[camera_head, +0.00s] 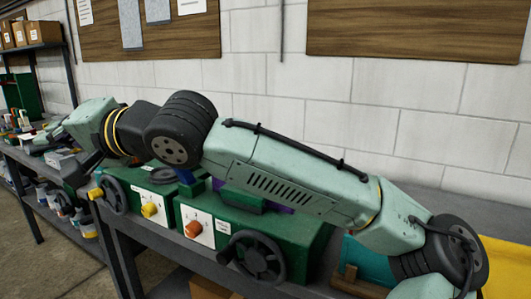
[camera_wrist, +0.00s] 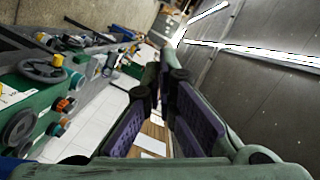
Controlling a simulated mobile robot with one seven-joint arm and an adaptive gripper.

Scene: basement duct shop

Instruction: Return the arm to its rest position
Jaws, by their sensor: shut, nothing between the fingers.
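My arm (camera_head: 285,170) stretches across the head view from the lower right to the left, in front of the block wall and over the bench. Its pale green and black links hide part of the bench top. My gripper (camera_wrist: 164,62) shows in the wrist view with its two purple-padded fingers brought together at the tips and nothing held between them. In the head view the gripper end is at the far left, small and hard to make out among the bench clutter.
Green machines (camera_head: 205,222) with black handwheels (camera_head: 258,256) and coloured knobs stand on the grey bench (camera_head: 480,212) close under my arm. Small items crowd the bench at left. A shelf with cardboard boxes (camera_head: 40,31) stands at far left. Wooden boards (camera_head: 420,30) hang on the wall.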

